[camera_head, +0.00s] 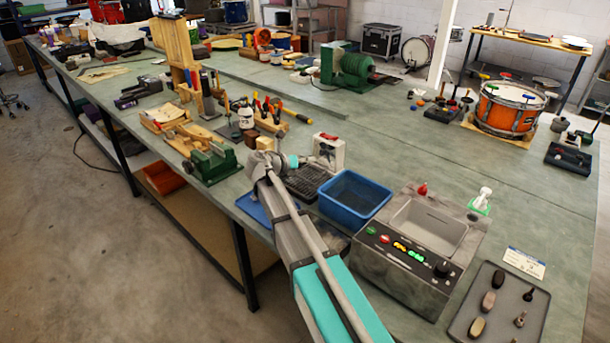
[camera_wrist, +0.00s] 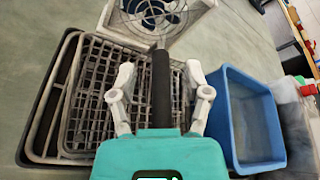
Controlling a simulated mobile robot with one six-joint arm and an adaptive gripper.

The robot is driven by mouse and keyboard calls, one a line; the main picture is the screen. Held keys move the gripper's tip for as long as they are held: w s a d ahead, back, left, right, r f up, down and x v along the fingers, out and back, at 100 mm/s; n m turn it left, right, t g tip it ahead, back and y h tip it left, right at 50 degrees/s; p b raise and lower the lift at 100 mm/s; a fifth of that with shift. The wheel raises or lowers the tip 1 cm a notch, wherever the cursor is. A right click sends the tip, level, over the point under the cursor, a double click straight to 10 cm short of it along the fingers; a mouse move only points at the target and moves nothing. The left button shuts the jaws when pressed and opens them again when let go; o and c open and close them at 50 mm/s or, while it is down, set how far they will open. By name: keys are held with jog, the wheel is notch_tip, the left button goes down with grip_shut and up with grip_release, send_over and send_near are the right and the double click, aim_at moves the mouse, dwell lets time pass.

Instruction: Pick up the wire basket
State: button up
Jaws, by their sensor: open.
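The wire basket (camera_wrist: 92,100) is a grey wire grid with a dark upright-looking handle (camera_wrist: 161,90), left of centre in the wrist view. In the head view, the dark grid of the basket (camera_head: 307,182) shows on the bench beside the blue bin, partly behind my arm. My gripper (camera_wrist: 160,72) is open over the basket. Its two grey fingers stand on either side of the handle, with a visible gap to it on both sides. The near end of the handle is hidden behind the teal gripper body.
A blue bin (camera_head: 352,196) stands close to the right of the basket. A white box with a round fan grille (camera_wrist: 160,14) stands just beyond it. A grey sink unit (camera_head: 420,240) with lit buttons stands further right. Bare bench (camera_wrist: 52,25) lies to the left.

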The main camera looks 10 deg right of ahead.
grip_shut()
dwell(0.3)
jog(key=shift+r, duration=0.2)
notch_tip(320, 180, up, 2)
jog(key=p, duration=0.2)
jog(key=shift+r+p, duration=0.15)
jog(key=shift+p, duration=0.15)
jog(key=s+a+r+p, duration=0.5)
jog(key=s+r+p, duration=0.5)
jog(key=s, duration=0.3)
jog(key=shift+a+r, duration=0.2)
dwell(0.4)
